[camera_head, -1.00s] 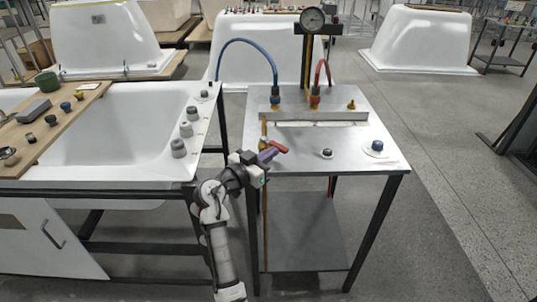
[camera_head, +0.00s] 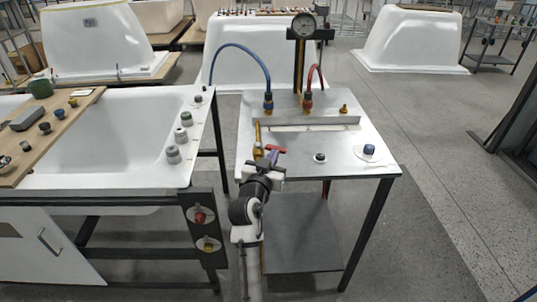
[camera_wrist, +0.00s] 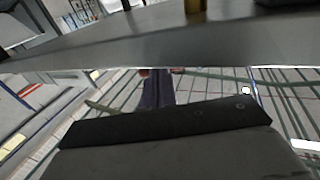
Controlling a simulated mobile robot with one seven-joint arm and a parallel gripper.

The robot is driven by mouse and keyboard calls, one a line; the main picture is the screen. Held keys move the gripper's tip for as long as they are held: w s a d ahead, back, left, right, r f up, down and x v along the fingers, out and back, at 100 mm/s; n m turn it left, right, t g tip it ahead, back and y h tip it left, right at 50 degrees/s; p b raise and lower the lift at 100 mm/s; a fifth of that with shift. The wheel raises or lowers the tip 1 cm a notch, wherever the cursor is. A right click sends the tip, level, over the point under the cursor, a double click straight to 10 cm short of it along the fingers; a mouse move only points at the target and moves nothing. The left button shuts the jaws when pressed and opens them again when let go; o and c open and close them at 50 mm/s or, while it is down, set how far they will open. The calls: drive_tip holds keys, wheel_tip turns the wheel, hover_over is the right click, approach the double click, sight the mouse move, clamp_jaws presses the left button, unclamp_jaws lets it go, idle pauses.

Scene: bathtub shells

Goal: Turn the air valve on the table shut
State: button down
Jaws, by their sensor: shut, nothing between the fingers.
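A valve with a red lever handle (camera_head: 275,149) sits at the front left edge of the metal table (camera_head: 345,140), beside a brass pipe (camera_head: 257,135). The handle lies nearly level across the picture. My gripper (camera_head: 270,160) is just below and in front of the handle at the table's edge, its fingers shut. Whether they touch the handle I cannot tell. In the wrist view my purple fingers (camera_wrist: 157,90) point toward the underside of the table edge (camera_wrist: 150,48); the red handle does not show clearly there.
A blue hose (camera_head: 248,53), a red hose (camera_head: 313,78) and a gauge (camera_head: 303,25) stand at the table's back. A black knob (camera_head: 320,158) and a blue knob (camera_head: 369,150) are on top. A bathtub (camera_head: 110,130) stands left. The floor (camera_head: 450,220) at right is clear.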

drive_tip(key=shift+w+d+n+t+y+p, duration=0.35)
drive_tip(key=shift+d+n+y+p, duration=0.25)
drive_tip(key=shift+y, duration=0.4)
drive_tip(key=shift+w+d+f, duration=0.1)
drive_tip(key=shift+w+d, duration=0.2)
drive_tip(key=shift+w, duration=0.35)
drive_tip(key=shift+d+r, duration=0.15)
drive_tip(key=shift+r, duration=0.05)
